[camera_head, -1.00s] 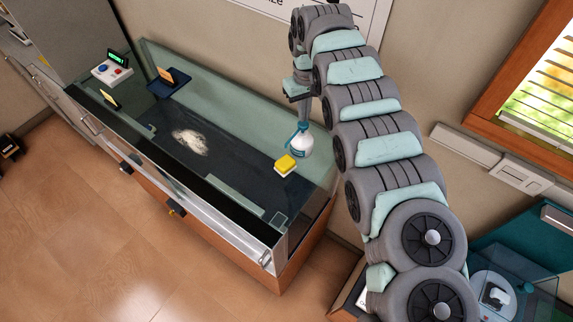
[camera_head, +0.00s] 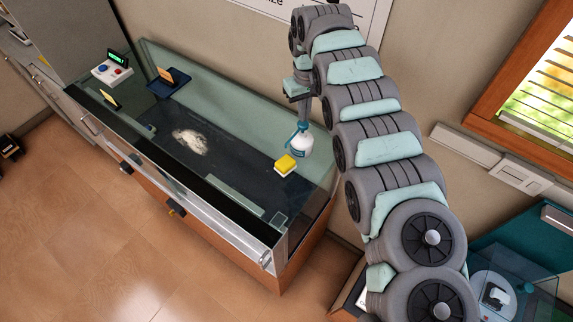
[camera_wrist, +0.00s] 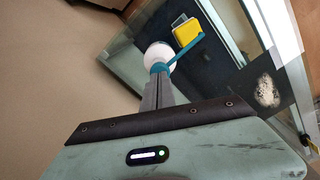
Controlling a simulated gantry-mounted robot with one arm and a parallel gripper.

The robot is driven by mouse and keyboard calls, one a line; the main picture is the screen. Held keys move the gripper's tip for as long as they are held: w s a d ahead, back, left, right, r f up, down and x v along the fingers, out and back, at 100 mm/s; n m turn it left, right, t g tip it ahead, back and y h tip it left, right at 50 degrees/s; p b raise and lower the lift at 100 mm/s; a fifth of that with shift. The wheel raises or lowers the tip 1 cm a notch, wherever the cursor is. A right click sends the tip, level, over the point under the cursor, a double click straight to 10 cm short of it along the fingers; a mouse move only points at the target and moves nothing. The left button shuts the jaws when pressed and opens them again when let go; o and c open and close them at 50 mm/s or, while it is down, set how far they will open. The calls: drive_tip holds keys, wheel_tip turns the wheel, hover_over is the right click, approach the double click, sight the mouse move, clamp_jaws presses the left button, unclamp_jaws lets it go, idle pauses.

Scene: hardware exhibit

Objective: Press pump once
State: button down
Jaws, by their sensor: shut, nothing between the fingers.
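The pump bottle (camera_head: 301,143) is white with a teal pump head and stands upright at the right end of the glass case's dark surface. In the wrist view, the bottle (camera_wrist: 158,54) is seen from above, with its teal nozzle (camera_wrist: 187,53) pointing to the upper right. My gripper (camera_head: 303,120) points down directly over the pump head with its fingers shut. In the wrist view, the fingertips of my gripper (camera_wrist: 157,75) overlap the pump head. Whether they touch it or sit just above it, I cannot tell.
A yellow sponge (camera_head: 286,164) lies beside the bottle. A pale powdery patch (camera_head: 190,142) lies mid-surface. A blue tray (camera_head: 169,83) and a box with red and blue buttons (camera_head: 112,72) stand at the far left. A glass front edge (camera_head: 180,155) bounds the case.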

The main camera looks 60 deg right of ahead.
drive_tip(key=shift+f, duration=0.1)
drive_tip(key=shift+f+b, duration=0.45)
drive_tip(key=shift+f, duration=0.95)
drive_tip(key=shift+r+p, duration=0.5)
drive_tip(key=shift+r, duration=1)
drive_tip(key=shift+r, duration=0.1)
drive_tip(key=shift+r, duration=0.7)
wheel_tip(320, 180, up, 4)
drive_tip(key=shift+r, duration=0.15)
